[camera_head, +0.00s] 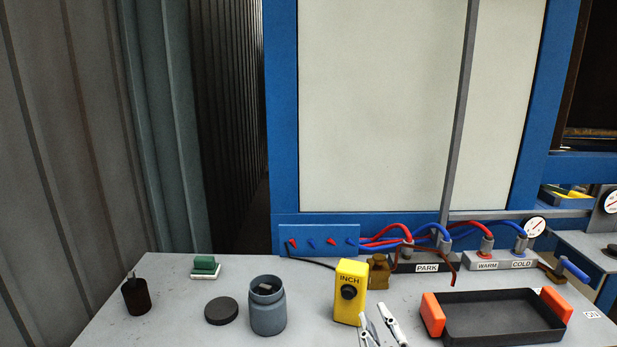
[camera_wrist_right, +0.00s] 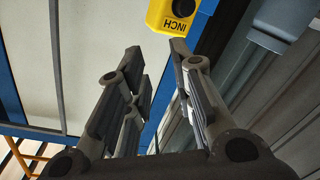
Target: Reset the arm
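My right gripper (camera_head: 374,317) shows at the bottom edge of the head view, just right of and in front of the yellow INCH box (camera_head: 349,272). Its two pale fingers stand apart. In the right wrist view my right gripper (camera_wrist_right: 157,58) is open with nothing between its fingers. That view is turned over, and the yellow INCH box (camera_wrist_right: 176,12) shows at its top, beyond the fingertips. I cannot tell how far apart they are. My left gripper is in neither view.
The grey table (camera_head: 190,318) holds a blue-grey jar (camera_head: 268,314), a dark lid (camera_head: 221,311), a dark bottle (camera_head: 137,297), a green-topped block (camera_head: 205,266), a brown item (camera_head: 379,272) and a black tray with orange handles (camera_head: 500,318). Red and blue hoses run to fittings labelled PARK, WARM and COLD.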

